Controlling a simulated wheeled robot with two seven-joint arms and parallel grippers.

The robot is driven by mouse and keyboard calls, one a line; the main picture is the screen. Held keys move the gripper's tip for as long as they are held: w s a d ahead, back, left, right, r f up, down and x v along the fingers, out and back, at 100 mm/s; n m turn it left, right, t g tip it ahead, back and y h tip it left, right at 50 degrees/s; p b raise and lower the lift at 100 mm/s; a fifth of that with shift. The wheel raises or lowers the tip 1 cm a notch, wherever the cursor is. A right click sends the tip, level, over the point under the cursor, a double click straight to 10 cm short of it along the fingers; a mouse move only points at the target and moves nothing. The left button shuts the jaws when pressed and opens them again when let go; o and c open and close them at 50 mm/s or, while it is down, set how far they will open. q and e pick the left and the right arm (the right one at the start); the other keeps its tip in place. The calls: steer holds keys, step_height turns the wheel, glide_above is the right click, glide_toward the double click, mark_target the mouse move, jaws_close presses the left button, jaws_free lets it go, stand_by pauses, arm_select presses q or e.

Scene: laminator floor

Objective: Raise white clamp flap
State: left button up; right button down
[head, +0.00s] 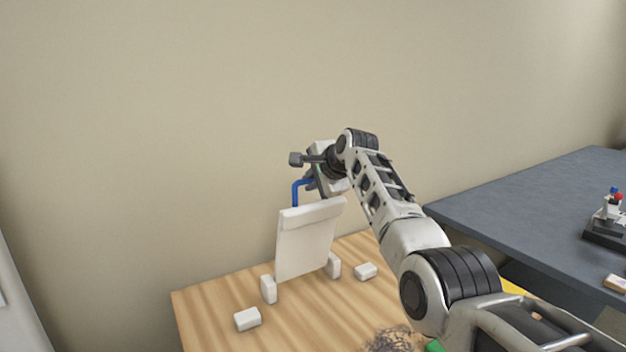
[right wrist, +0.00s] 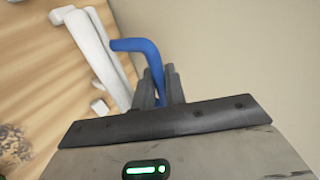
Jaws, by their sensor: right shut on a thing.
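The white clamp flap (head: 307,240) stands nearly upright on the wooden table, between two small white hinge posts, (head: 268,289) and (head: 333,265). A blue bent handle (head: 295,191) sticks up from its top edge. My right gripper (head: 313,184) is at the top of the flap, shut on the blue handle. In the right wrist view the handle (right wrist: 146,52) runs down between the fingers (right wrist: 160,85), and the flap (right wrist: 98,55) shows at the left. The fingers partly hide the end of the handle. My left gripper is not in view.
Two white blocks, (head: 247,319) and (head: 365,271), lie on the wooden table (head: 205,312) in front of and right of the flap. A dark tangled pile (head: 395,340) is at the front edge. A grey table (head: 500,195) stands at right. A plain wall (head: 150,130) is behind.

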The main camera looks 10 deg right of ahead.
steer(key=shift+r, duration=0.4)
steer(key=c, duration=1.8)
jaws_free()
steer(key=shift+w+a, duration=0.1)
steer(key=shift+o, duration=1.3)
steer(key=shift+w+a+f, duration=0.1)
steer(key=shift+w+f, duration=0.05)
steer(key=shift+w, duration=0.05)
steer(key=shift+w+f, duration=0.1)
steer(key=shift+f, duration=0.05)
steer(key=shift+s, duration=0.2)
